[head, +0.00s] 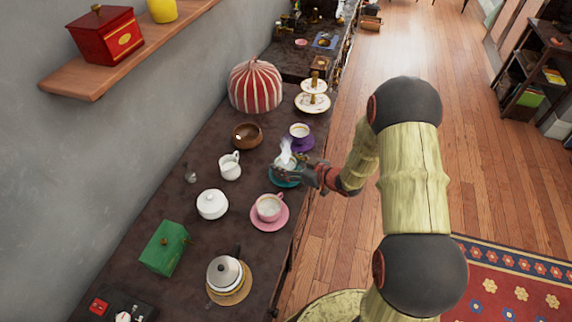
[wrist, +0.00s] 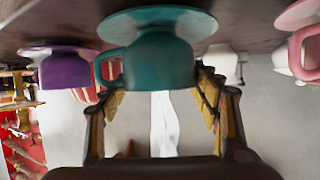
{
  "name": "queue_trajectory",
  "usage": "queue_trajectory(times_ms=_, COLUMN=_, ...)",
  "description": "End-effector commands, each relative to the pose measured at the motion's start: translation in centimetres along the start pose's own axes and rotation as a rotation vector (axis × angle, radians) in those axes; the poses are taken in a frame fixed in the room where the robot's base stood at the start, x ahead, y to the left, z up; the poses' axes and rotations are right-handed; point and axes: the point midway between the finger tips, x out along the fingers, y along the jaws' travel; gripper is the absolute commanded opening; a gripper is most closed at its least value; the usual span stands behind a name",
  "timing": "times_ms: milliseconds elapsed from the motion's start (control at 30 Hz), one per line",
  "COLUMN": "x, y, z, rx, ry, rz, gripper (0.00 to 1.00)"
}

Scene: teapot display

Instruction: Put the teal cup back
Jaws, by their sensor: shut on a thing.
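The teal cup (wrist: 158,63) is between the fingers of my gripper (wrist: 160,85), which is shut on it. In the wrist view, which is upside down, the cup's base meets the teal saucer (wrist: 160,14); I cannot tell whether it rests there or hovers just above. The cup looks upright, with its handle at the left in the wrist view and white steam from its mouth. In the head view my gripper (head: 292,173) reaches in from the right over the teal saucer (head: 285,183) and largely hides the cup.
A purple cup and saucer (head: 300,141) stand just behind, and a pink cup (head: 268,208) on its saucer just in front. The counter's edge is to the right.

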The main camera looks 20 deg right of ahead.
Motion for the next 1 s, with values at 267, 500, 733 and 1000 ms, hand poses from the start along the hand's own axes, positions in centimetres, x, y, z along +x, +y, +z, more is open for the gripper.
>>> queue_trajectory(times_ms=267, x=0.1, y=0.0, z=0.2, rx=0.001, ry=-0.001, rz=0.000, gripper=0.66)
queue_trajectory(times_ms=500, x=0.1, y=0.0, z=0.2, rx=0.001, ry=-0.001, rz=0.000, gripper=0.79)
queue_trajectory(times_ms=733, x=0.1, y=0.0, z=0.2, rx=0.001, ry=-0.001, rz=0.000, gripper=0.81)
queue_trajectory(times_ms=1000, x=-1.3, y=0.1, z=-0.1, rx=0.002, ry=-0.002, rz=0.002, gripper=0.81)
